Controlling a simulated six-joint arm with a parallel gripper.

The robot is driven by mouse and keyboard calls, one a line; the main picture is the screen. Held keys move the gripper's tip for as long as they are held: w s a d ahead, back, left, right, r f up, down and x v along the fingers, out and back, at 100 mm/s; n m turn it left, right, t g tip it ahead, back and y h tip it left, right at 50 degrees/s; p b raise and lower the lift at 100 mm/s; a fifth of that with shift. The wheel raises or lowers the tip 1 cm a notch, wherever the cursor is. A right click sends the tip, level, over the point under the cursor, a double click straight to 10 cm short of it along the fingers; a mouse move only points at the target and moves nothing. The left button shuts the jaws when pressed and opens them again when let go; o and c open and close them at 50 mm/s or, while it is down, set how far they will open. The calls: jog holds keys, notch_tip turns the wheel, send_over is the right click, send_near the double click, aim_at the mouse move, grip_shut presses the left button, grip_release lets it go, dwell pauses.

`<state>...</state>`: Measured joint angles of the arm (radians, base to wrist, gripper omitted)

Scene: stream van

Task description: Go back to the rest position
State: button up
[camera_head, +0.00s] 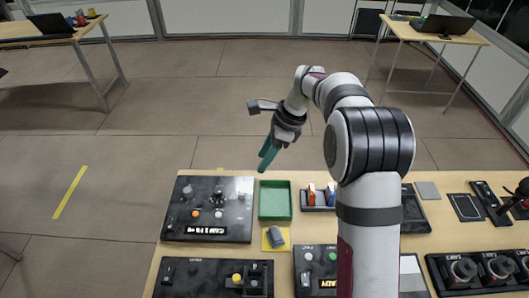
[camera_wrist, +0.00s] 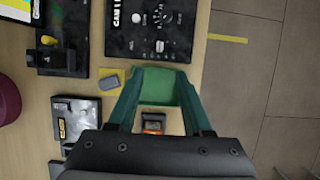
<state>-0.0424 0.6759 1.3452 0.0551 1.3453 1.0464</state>
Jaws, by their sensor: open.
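My gripper (camera_head: 268,154) hangs above the far edge of the table, just beyond the green tray. Its green fingers are spread apart and nothing is between them in the wrist view (camera_wrist: 160,112). The green tray (camera_head: 275,204) lies below and looks empty; it also shows between the fingers in the wrist view (camera_wrist: 165,86). My arm crosses the right half of the head view and hides part of the table there.
A black panel (camera_head: 206,230) with knobs lies left of the tray. A grey object (camera_head: 277,237) sits on a yellow square (camera_head: 266,246) in front of it. An orange and blue item holder (camera_head: 318,208) stands right of the tray. The floor beyond the table is clear.

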jog(key=s+d+r+n+h, duration=0.1)
jog(key=s+d+r+n, duration=0.15)
jog(key=s, duration=0.45)
jog(key=s+d+r+n, duration=0.1)
jog(key=s+r+n, duration=0.2)
jog(key=s, duration=0.5)
jog(key=s+d+r+n+h, duration=0.1)
jog(key=s+r+n, duration=0.2)
jog(key=s, duration=0.4)
jog(key=s+d+f+n, duration=0.1)
jog(key=s+f+n, duration=0.1)
jog(key=s, duration=0.4)
jog(key=s+d+f+n, duration=0.1)
jog(key=s+f+n, duration=0.1)
jog(key=s, duration=0.4)
jog(key=shift+s+d+h, duration=0.3)
jog(key=shift+s+d, duration=0.05)
jog(key=shift+s, duration=0.05)
